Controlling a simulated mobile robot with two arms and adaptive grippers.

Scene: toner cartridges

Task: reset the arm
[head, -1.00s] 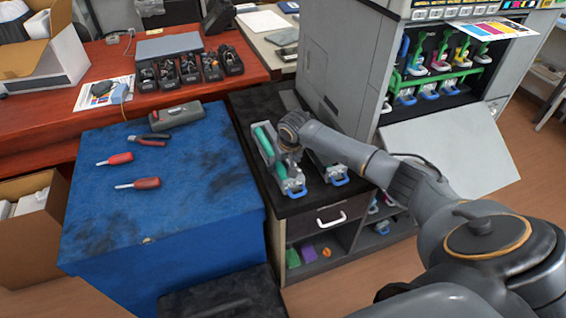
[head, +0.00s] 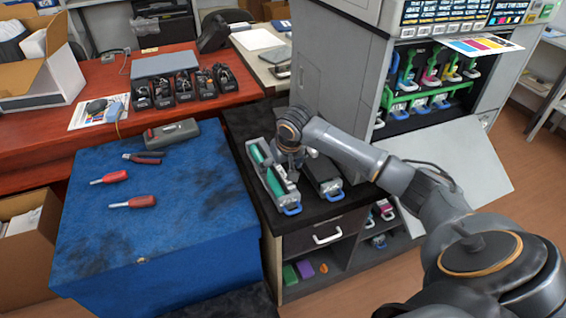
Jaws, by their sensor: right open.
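My right gripper (head: 291,163) is over the black-topped cabinet, open and pointing down. It is just above and beside a grey toner cartridge with a green roller (head: 272,178), which lies on the cabinet top. I cannot tell whether the fingers touch it. A second, dark cartridge with a blue handle (head: 327,178) lies to its right, partly hidden by my arm. My left gripper is not in view.
The open grey printer (head: 345,75) stands behind, with coloured cartridges in its bay and its door (head: 455,160) folded down. A blue-covered table (head: 170,235) at left holds screwdrivers, pliers and a grey case (head: 172,133). A red desk (head: 40,140) lies behind.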

